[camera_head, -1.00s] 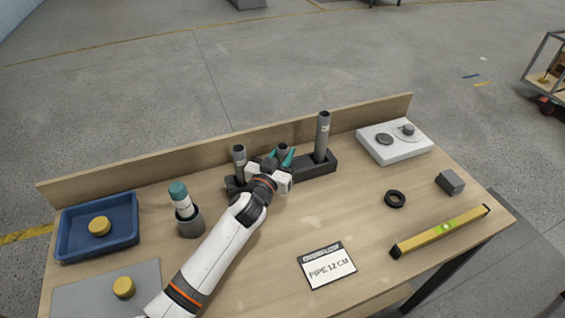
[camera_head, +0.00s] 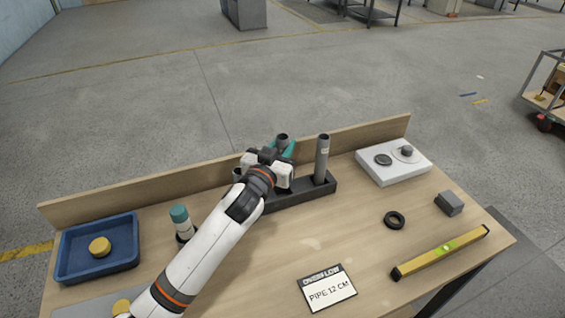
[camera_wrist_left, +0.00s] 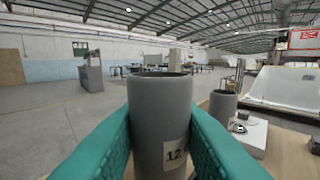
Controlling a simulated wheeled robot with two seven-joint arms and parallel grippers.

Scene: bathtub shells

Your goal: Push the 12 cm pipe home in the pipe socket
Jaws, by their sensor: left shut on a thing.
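My left gripper (camera_head: 281,150), with teal fingers, is shut on a grey pipe (camera_head: 282,138) above the middle of the dark rack (camera_head: 298,198). In the left wrist view the pipe (camera_wrist_left: 158,95) stands upright between both fingers, its open end up and a label starting "12" on its side. Its lower end is hidden by the gripper, so I cannot tell whether it is clear of the rack. A white block (camera_head: 412,171) at the back right carries a dark round fitting (camera_head: 383,160) and a round plate with a knob (camera_head: 406,152); I cannot tell which thing is the pipe socket. My right gripper is out of view.
A taller pipe (camera_head: 322,160) stands at the rack's right end. A low wooden wall (camera_head: 140,190) runs along the back. A card (camera_head: 327,288) reads "OVERFLOW PIPE 12 CM". A black ring (camera_head: 394,219), grey block (camera_head: 449,203), yellow level (camera_head: 440,254), bottle (camera_head: 181,222) and blue tray (camera_head: 70,262) lie around.

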